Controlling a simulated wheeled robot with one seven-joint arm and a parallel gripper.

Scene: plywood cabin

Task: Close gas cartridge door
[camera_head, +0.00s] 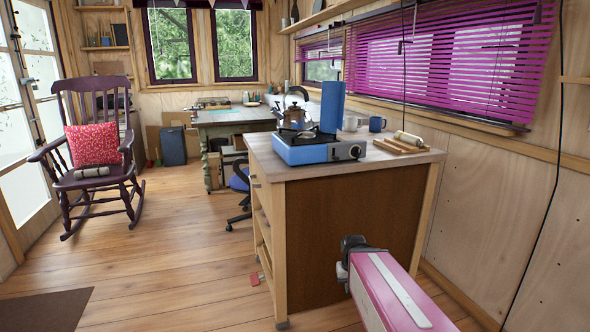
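A blue portable gas stove (298,151) stands on the light wooden top of a counter, with a control knob at the right of its front. A tall blue panel (332,107) stands upright at the stove's right side. It looks like the gas cartridge door, standing open. The cartridge bay behind the front edge is too small to make out. My arm (392,296), pink with a pale strip, enters at the lower right and ends in a dark joint in front of the counter's brown side, well below and short of the stove. I see no gripper fingers.
The floor left of the counter is mostly clear up to a rocking chair (92,182).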

